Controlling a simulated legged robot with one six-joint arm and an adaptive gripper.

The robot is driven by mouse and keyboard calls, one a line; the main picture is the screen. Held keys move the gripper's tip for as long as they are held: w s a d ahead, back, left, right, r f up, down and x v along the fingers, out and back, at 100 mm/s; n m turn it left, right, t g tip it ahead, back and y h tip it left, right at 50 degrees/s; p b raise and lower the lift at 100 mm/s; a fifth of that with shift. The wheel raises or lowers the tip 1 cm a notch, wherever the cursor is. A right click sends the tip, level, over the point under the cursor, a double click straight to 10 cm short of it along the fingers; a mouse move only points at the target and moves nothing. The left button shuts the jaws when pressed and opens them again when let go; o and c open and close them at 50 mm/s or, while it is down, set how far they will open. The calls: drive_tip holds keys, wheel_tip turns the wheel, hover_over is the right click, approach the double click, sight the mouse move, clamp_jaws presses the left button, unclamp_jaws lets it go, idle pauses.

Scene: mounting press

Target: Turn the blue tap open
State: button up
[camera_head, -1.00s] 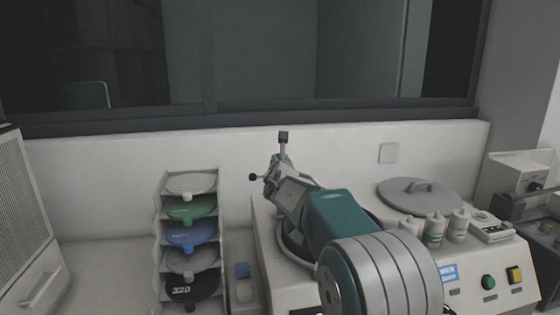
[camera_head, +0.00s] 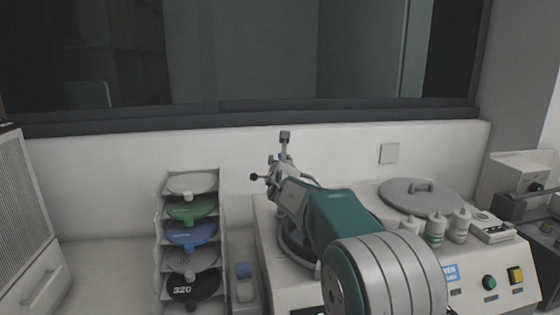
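A thin upright post with a dark grey block on top (camera_head: 285,137) rises behind the machine, against the white wall. A small bluish patch (camera_head: 284,157) shows low on it, just above my gripper; I cannot tell for sure that this is the blue tap. A black ball knob (camera_head: 254,177) sticks out to the left at the same spot. My gripper (camera_head: 274,170) is at the foot of the post, pointing away from me. Its fingers are small and partly hidden by my arm, so contact and opening cannot be made out.
The press machine (camera_head: 470,276) with a round lid (camera_head: 420,196), bottles (camera_head: 436,228) and a green button (camera_head: 489,283) is at right. A window frame (camera_head: 250,116) runs behind.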

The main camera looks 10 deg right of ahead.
drive_tip(key=s+a, duration=0.1)
drive_tip(key=s, duration=1.1)
drive_tip(key=shift+a, duration=0.2)
drive_tip(key=shift+f, duration=0.1)
